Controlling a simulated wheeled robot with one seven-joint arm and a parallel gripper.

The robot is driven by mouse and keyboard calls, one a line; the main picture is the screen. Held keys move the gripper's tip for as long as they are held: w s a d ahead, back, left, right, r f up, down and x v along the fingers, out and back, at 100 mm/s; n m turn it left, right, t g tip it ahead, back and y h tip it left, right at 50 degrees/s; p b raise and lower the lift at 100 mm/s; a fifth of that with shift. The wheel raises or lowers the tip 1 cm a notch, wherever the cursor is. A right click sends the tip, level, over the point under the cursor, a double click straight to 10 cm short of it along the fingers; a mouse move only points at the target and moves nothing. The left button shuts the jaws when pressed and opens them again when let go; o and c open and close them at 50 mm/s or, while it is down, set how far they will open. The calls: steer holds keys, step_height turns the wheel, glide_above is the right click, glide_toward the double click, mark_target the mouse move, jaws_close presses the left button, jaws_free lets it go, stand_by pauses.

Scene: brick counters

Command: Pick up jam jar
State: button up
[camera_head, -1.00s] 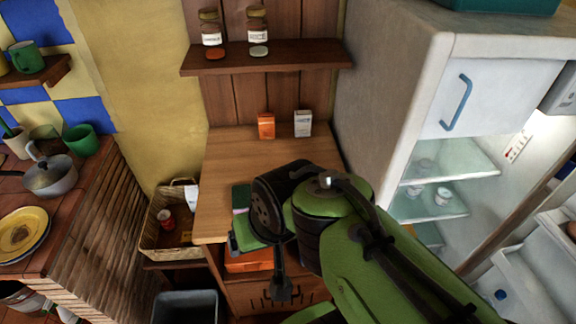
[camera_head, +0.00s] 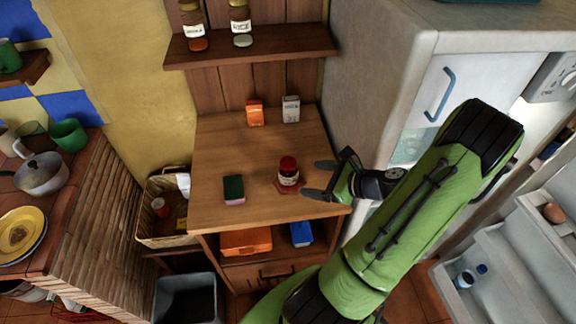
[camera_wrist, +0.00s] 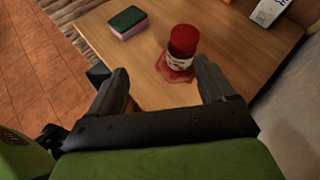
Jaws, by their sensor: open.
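The jam jar (camera_head: 288,170) has a red lid and a pale label and stands upright on the wooden table in the head view. A dark red patch (camera_head: 290,187) lies on the table at its base. In the wrist view the jar (camera_wrist: 182,45) stands just beyond my right fingertip. My gripper (camera_head: 314,178) is open and empty, just right of the jar at the table's right front. In the wrist view my gripper (camera_wrist: 160,80) has its fingers wide apart with bare table between them.
A green and pink sponge (camera_head: 234,189) lies left of the jar. An orange box (camera_head: 254,113) and a white box (camera_head: 291,109) stand at the table's back. The fridge (camera_head: 385,85) is close on the right. A shelf (camera_head: 250,49) with jars hangs above.

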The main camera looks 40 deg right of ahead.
mark_target(294, 166)
steer(key=w+f+m, duration=0.1)
steer(key=w+f, duration=0.1)
steer(key=w, duration=0.2)
steer(key=w+d+f+m+t+h, duration=0.1)
steer(key=w+f, duration=0.1)
steer(key=w, duration=0.2)
steer(key=w+f+m+b, duration=0.1)
steer(key=w+f, duration=0.1)
steer(key=w, duration=0.2)
steer(key=shift+w+d+f+m+t+h, duration=0.2)
steer(key=shift+w+f+m+t+h, duration=0.1)
steer(key=shift+m, duration=0.1)
steer(key=shift+s+r, duration=0.1)
steer(key=shift+r, duration=0.05)
steer(key=shift+c, duration=0.3)
steer(key=c, duration=1.3)
steer(key=shift+o, duration=0.2)
steer(key=shift+r, duration=0.1)
